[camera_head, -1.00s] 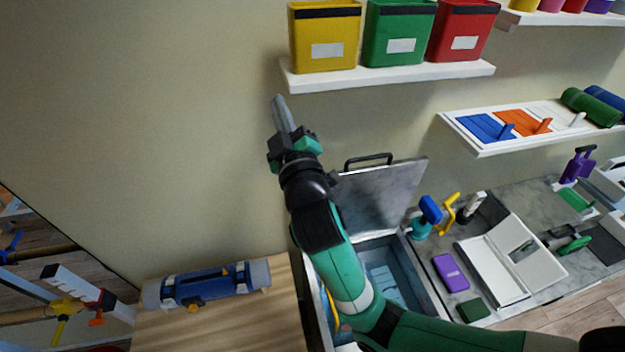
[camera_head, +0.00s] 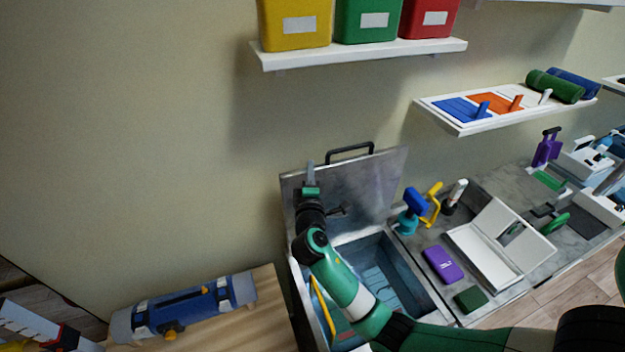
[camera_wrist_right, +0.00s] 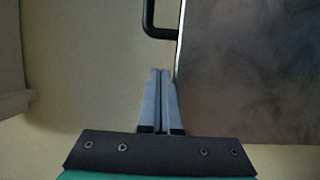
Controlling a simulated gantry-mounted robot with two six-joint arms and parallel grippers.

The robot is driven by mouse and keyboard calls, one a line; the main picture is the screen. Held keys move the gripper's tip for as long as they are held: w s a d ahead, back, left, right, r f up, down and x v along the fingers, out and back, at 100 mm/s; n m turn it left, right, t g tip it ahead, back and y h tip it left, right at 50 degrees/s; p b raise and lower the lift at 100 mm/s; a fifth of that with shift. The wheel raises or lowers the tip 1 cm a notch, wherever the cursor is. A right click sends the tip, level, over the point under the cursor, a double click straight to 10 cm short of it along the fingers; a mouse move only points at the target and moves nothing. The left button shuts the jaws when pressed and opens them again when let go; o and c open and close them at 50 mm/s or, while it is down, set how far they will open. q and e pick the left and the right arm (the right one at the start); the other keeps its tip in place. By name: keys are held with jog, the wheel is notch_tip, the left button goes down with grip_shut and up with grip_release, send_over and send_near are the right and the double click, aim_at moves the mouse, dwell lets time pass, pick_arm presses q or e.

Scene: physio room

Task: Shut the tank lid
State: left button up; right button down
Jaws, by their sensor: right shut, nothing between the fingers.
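The tank (camera_head: 402,275) stands open below the wall, with a blue interior. Its grey lid (camera_head: 370,185) stands raised, tilted back toward the wall, with a black handle (camera_head: 350,152) on its top edge. The handle (camera_wrist_right: 160,22) and lid (camera_wrist_right: 250,70) also show in the right wrist view. My right gripper (camera_head: 311,165) is shut and empty, at the upper left part of the lid. In the right wrist view its fingertips (camera_wrist_right: 160,72) point close to the lid's handle edge; whether they touch it is unclear. My left gripper is out of view.
A counter on the right holds a purple box (camera_head: 443,264), a white open case (camera_head: 490,250) and small tools. A shelf (camera_head: 360,54) with coloured bins hangs above the lid.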

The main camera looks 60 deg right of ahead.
aim_at(322, 167)
jog(key=d, duration=0.1)
jog(key=d+p, duration=0.1)
jog(key=d, duration=0.1)
jog(key=d+p, duration=0.1)
jog(key=shift+s+d+r, duration=0.25)
jog(key=shift+s+r, duration=0.05)
jog(key=shift+s, duration=0.35)
jog(key=shift+a+f, duration=0.1)
jog(key=shift+f, duration=0.05)
